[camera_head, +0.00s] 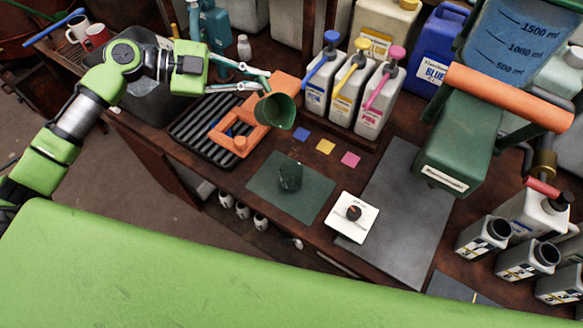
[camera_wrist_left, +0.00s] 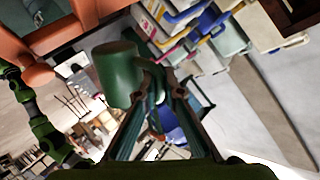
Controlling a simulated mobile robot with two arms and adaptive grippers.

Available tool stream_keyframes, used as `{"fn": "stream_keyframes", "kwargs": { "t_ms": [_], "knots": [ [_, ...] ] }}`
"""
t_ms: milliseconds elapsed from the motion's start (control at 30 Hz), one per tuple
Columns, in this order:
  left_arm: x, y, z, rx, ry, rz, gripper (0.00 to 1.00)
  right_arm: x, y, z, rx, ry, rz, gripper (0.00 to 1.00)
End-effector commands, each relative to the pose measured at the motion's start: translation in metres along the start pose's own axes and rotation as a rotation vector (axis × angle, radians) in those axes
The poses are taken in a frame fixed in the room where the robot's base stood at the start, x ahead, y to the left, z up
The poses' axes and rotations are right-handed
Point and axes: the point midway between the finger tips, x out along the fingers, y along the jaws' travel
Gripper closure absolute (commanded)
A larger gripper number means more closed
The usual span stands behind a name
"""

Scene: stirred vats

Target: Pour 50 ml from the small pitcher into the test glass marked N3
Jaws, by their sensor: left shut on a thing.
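My left gripper (camera_head: 262,80) is shut on the small dark green pitcher (camera_head: 274,110). The left wrist view also shows the pitcher (camera_wrist_left: 117,74) at the fingertips (camera_wrist_left: 160,85). A dark, see-through glass (camera_head: 290,178) stands on the green mat (camera_head: 262,178), apart from the pitcher. No N3 marking can be read on it. My right gripper is not in view.
Blue, yellow and pink pump bottles (camera_head: 318,85) stand behind. A white square (camera_head: 352,217) with a dark knob is right of the mat. A green machine (camera_head: 460,142) stands at right.

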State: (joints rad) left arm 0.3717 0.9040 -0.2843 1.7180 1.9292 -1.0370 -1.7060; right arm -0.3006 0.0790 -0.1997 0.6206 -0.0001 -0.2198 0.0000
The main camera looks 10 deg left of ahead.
Motion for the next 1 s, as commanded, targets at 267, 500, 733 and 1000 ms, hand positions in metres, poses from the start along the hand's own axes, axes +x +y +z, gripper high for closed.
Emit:
{"fn": "stream_keyframes", "kwargs": {
  "t_ms": [267, 500, 733, 1000],
  "knots": [
    [0.000, 0.001, -0.004, 0.033, -0.019, -0.001, 1.00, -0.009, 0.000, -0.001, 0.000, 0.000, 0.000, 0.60],
    [0.000, 0.000, -0.008, 0.061, -0.037, -0.002, 1.00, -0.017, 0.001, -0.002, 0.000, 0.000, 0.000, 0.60],
    [0.001, 0.000, -0.007, 0.065, -0.040, -0.003, 1.00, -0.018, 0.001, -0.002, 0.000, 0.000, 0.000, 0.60],
    [0.001, 0.000, -0.008, 0.071, -0.043, -0.003, 1.00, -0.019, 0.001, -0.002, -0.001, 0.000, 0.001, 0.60]
  ]
}}
